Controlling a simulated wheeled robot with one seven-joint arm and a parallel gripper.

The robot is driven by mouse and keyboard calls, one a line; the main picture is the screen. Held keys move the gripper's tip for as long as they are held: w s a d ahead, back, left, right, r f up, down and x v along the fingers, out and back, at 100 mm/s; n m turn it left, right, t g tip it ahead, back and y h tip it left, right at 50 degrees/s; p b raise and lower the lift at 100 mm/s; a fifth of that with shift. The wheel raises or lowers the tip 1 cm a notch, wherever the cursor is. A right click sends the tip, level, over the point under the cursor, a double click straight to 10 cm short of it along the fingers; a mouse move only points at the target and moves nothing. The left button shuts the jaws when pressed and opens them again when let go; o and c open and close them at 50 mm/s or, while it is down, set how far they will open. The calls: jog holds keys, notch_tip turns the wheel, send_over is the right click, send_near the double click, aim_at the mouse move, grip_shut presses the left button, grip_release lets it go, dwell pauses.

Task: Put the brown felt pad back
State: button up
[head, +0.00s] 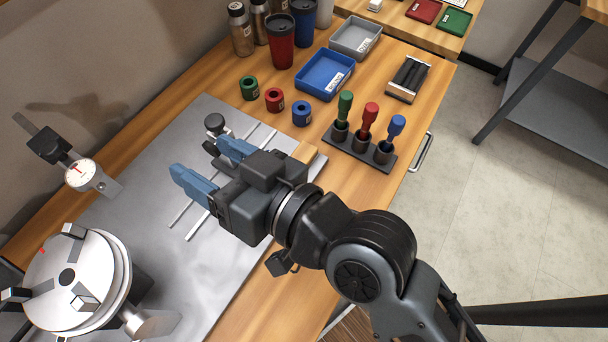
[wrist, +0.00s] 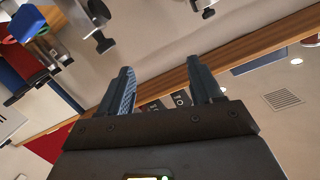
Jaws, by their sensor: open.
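A small tan-brown piece (head: 305,152), perhaps the felt pad, shows just behind my gripper at the right edge of the grey metal plate (head: 225,285). My gripper hides part of it, and I cannot tell its full shape. My gripper (head: 198,157) is open and empty above the plate, its blue fingers pointing to the upper left. In the wrist view the two fingers (wrist: 158,70) stand apart with nothing held between them. No brown pad is clear in the wrist view.
A round chuck (head: 68,277) and a dial gauge (head: 80,174) stand at left. Right of the plate is a rack (head: 358,148) with green, red and blue handled tools. Colored rings, a blue tray (head: 325,75), a grey tray (head: 356,37) and cups stand behind.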

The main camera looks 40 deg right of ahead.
jog(key=s+d+f+h, duration=0.1)
jog(key=s+d+h, duration=0.1)
jog(key=s+d, duration=0.5)
jog(key=s+d+f+h, duration=0.2)
jog(key=s+d, duration=0.6)
jog(key=s, duration=0.9)
jog(key=shift+d+f+g+h, duration=0.3)
jog(key=shift+g+h, duration=0.1)
jog(key=shift+w, duration=0.1)
